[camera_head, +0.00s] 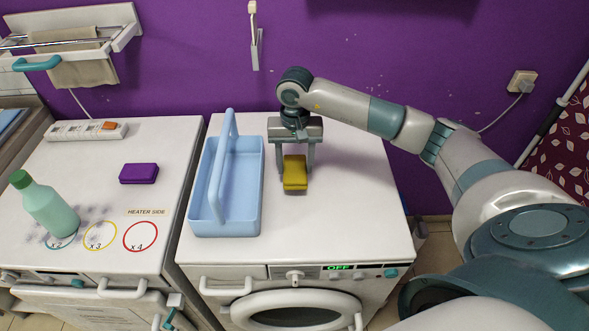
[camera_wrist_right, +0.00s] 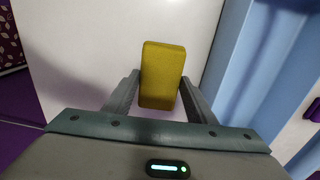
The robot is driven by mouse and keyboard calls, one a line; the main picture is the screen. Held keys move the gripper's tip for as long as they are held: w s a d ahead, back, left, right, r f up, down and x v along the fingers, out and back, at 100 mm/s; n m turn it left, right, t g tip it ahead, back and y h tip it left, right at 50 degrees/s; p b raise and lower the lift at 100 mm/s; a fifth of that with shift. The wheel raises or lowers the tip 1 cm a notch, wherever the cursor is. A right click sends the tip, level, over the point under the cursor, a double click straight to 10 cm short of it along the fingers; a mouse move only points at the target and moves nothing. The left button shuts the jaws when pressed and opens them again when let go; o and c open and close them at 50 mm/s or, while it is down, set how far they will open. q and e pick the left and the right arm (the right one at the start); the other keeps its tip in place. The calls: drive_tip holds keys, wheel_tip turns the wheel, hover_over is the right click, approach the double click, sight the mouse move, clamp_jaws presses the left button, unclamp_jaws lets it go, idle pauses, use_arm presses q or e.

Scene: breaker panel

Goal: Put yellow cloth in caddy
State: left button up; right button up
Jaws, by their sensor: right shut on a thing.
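The yellow cloth (camera_head: 295,173) is a small folded block over the right machine's white top. My right gripper (camera_head: 295,165) is shut on it, with one finger on each side. In the right wrist view the yellow cloth (camera_wrist_right: 162,75) sits between the fingers of my right gripper (camera_wrist_right: 160,95). I cannot tell whether the cloth touches the top. The light blue caddy (camera_head: 252,190), with a tall handle, stands just left of the gripper on the same machine. The caddy's blue wall (camera_wrist_right: 235,70) also shows at the right of the wrist view. My left gripper is not in view.
A purple cloth (camera_head: 139,173) and a green bottle (camera_head: 50,208) are on the left machine's top, near a white power strip (camera_head: 88,131). The caddy's raised handle (camera_head: 222,165) stands up beside my gripper. The right machine's top is clear at the front right.

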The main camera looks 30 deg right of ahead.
sight(294, 167)
drive_tip(key=shift+w+f, duration=0.1)
drive_tip(key=shift+f, duration=0.1)
drive_tip(key=shift+a+f+p, duration=0.1)
drive_tip(key=shift+f+p, duration=0.15)
drive_tip(key=shift+p, duration=0.1)
drive_tip(key=shift+f+p, duration=0.75)
drive_tip(key=shift+f, duration=0.85)
drive_tip(key=shift+f, duration=0.15)
drive_tip(key=shift+f+b, duration=0.1)
drive_tip(key=shift+b, duration=0.25)
drive_tip(key=o, duration=1)
